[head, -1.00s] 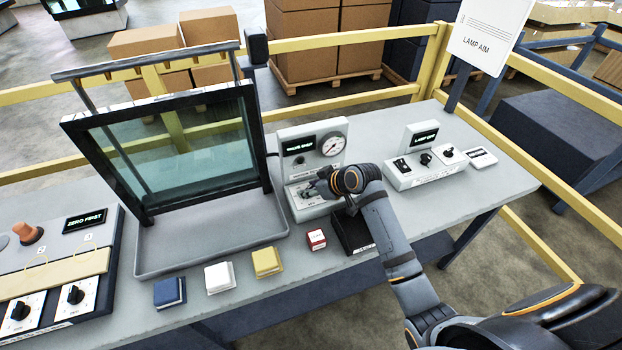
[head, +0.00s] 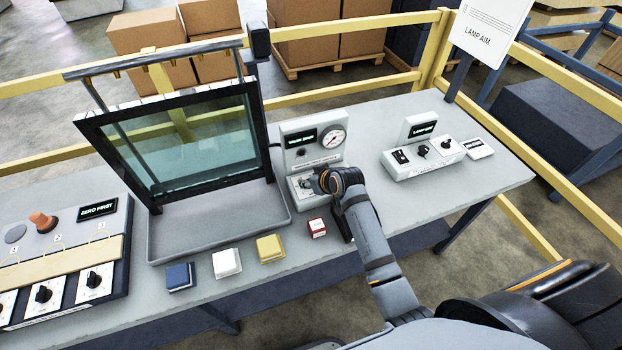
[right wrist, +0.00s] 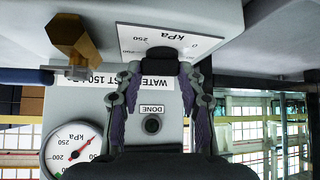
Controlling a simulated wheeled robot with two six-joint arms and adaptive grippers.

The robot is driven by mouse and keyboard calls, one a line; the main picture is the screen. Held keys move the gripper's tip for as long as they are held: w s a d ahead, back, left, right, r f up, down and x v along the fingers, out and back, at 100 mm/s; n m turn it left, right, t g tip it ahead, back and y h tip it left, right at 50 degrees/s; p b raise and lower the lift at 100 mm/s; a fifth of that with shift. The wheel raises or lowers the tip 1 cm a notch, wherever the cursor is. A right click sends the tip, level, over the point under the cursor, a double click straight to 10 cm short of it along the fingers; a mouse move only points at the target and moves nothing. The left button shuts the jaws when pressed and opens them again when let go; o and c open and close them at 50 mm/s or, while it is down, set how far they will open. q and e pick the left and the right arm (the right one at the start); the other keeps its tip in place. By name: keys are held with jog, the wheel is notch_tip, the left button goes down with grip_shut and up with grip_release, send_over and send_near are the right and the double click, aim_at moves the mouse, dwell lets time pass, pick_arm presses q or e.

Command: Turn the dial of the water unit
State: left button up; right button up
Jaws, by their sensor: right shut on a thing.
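The water unit (head: 292,128) is a grey box on the table with a small lit display (head: 302,138) and a round gauge (head: 333,137). The gauge (right wrist: 72,150) shows upside down in the right wrist view, its red needle off to one side. The dial (right wrist: 163,53) is a dark knob on the unit's lower sloped face, beside a kPa scale. My right gripper (right wrist: 163,78) is shut on the dial, one finger on each side of it. In the head view my right gripper (head: 320,181) hides most of the dial. My left gripper is out of view.
A brass fitting (right wrist: 75,42) sticks out beside the dial. A framed glass pane (head: 185,140) stands in a grey tray left of the unit. Blue, white, yellow and red blocks lie along the front. A lamp unit (head: 425,157) stands right, with clear tabletop between.

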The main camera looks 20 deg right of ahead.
jog(key=o, duration=1.2)
jog(key=shift+c, duration=0.2)
jog(key=v, duration=1.2)
